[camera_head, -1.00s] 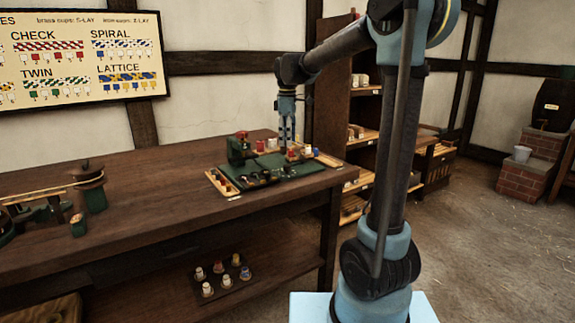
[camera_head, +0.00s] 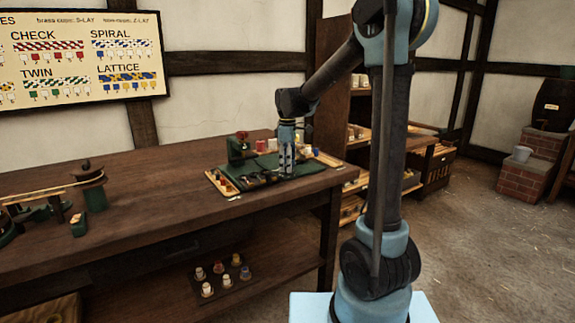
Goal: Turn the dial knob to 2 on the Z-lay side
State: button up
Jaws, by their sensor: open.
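A small green machine (camera_head: 238,148) stands at the back left of a green mat (camera_head: 312,173) on the workbench. I cannot make out a dial knob, its numbers or a Z-lay side at this size. My gripper (camera_head: 287,172) points straight down over the right half of the mat, among small dark parts. It is open, with nothing seen between its fingers. Its tips are low, close to the mat, and I cannot tell whether they touch anything. My gripper hides part of the mat and the things behind it.
A wooden tray of coloured pieces (camera_head: 222,183) lies left of the mat. A red spool (camera_head: 260,146) stands behind it. A rope-winding device (camera_head: 93,190) is at the bench's left. Several bobbins (camera_head: 208,290) stand on the lower shelf. The bench middle (camera_head: 150,200) is clear.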

jog(key=shift+c, duration=0.2)
jog(key=c, duration=1)
jog(key=shift+m, duration=0.3)
jog(key=shift+c, duration=0.2)
jog(key=m, duration=0.7)
jog(key=shift+w+m, duration=0.1)
jog(key=shift+m, duration=0.3)
jog(key=m, duration=0.3)
jog(key=shift+r+m, duration=0.1)
jog(key=shift+m, duration=2)
